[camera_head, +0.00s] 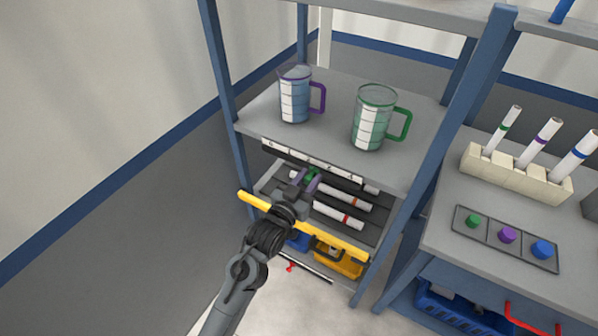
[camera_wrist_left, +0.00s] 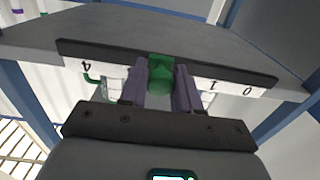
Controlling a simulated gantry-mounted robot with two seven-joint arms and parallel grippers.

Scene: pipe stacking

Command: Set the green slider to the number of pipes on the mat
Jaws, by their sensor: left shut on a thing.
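The green slider (camera_head: 310,175) sits on the numbered scale strip (camera_head: 340,167) along the front edge of the shelf with the mugs. My left gripper (camera_head: 307,183) is shut on it. In the left wrist view the gripper's fingers (camera_wrist_left: 160,88) flank the green slider (camera_wrist_left: 160,70). On the scale (camera_wrist_left: 230,85) I read 4 to its left and 1 and 0 to its right; the marks between are hidden by slider and fingers. White pipes with red bands (camera_head: 352,204) lie on the dark mat (camera_head: 378,210) below; my arm covers part of it. My right gripper is not in view.
Two measuring mugs, one purple-handled (camera_head: 295,95) and one green-handled (camera_head: 372,118), stand above the scale. A yellow bar (camera_head: 335,240) crosses below the mat. A pipe holder (camera_head: 515,178) and a button panel (camera_head: 506,238) are on the right table.

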